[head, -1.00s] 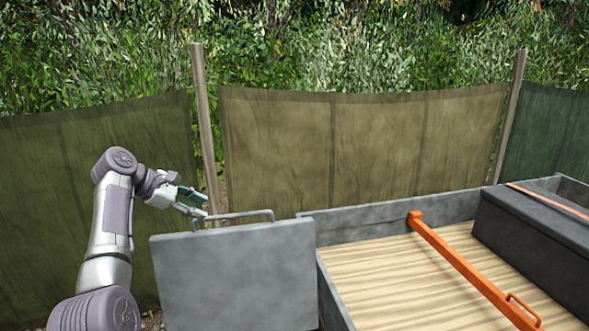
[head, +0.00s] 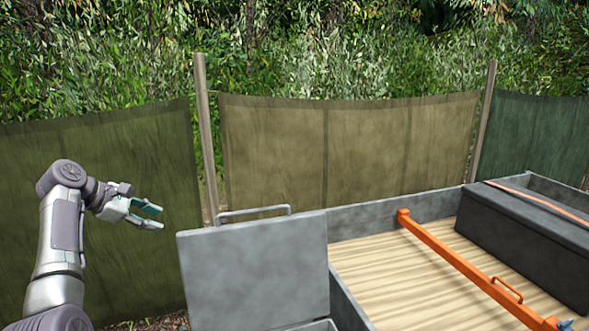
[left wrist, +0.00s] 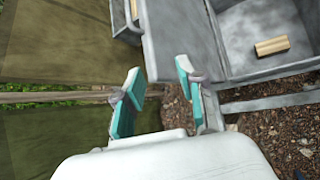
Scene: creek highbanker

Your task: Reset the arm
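My left gripper (head: 152,216) is in the air at the left of the head view, its fingers apart with nothing between them. In the left wrist view (left wrist: 158,85) its two teal-padded fingers also stand apart and empty. The upright grey panel (head: 255,270) with a metal handle (head: 253,213) on its top edge stands to the right of the gripper. A clear gap separates the fingers from the handle. I do not make out my right gripper.
A grey trough (head: 395,212) with a ribbed tan floor (head: 430,275) lies right of the panel. An orange bar (head: 455,260) crosses it, beside a dark grey box (head: 525,240). Cloth screens (head: 345,150) on posts stand behind. A wooden block (left wrist: 272,45) lies in a grey bin.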

